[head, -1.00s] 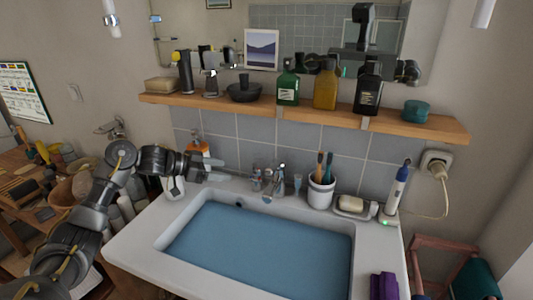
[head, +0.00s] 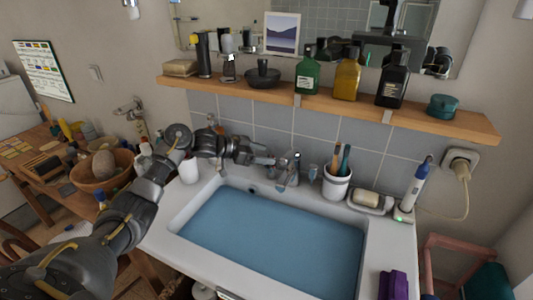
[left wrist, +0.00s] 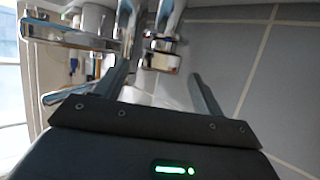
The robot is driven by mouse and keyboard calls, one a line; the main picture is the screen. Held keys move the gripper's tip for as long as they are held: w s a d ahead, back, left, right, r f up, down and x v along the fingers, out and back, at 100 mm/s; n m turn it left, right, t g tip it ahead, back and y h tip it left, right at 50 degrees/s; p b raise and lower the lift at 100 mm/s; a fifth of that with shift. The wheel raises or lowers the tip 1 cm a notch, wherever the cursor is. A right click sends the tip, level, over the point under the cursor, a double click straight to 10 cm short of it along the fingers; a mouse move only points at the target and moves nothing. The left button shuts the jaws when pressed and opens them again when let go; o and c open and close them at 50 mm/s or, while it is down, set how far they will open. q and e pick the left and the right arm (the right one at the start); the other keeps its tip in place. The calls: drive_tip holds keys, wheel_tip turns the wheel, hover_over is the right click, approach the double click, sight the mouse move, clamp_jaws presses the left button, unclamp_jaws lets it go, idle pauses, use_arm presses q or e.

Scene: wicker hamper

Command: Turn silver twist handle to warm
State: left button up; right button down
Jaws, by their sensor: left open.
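The silver tap (head: 287,170) stands at the back rim of the sink, in front of the grey tiles. Its twist handle is too small and partly covered by my gripper to make out clearly in the head view. My left gripper (head: 272,158) is open, with its fingers close to the tap's left side. In the left wrist view, shiny chrome tap parts (left wrist: 163,48) show just beyond and between the open fingers of my left gripper (left wrist: 160,76). Whether a finger touches the tap I cannot tell. My right gripper is not in view.
The basin holds blue water (head: 270,235). A white cup with toothbrushes (head: 337,187) and a soap dish (head: 368,203) stand right of the tap. A wooden shelf (head: 290,97) with bottles runs above.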

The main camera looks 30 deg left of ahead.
use_arm(q)
drive_tip(key=shift+w+d+f, duration=0.15)
drive_tip(key=shift+w+d, duration=0.2)
drive_tip(key=shift+w+d+f, duration=0.15)
drive_tip(key=shift+w+d, duration=0.05)
drive_tip(key=shift+w, duration=0.05)
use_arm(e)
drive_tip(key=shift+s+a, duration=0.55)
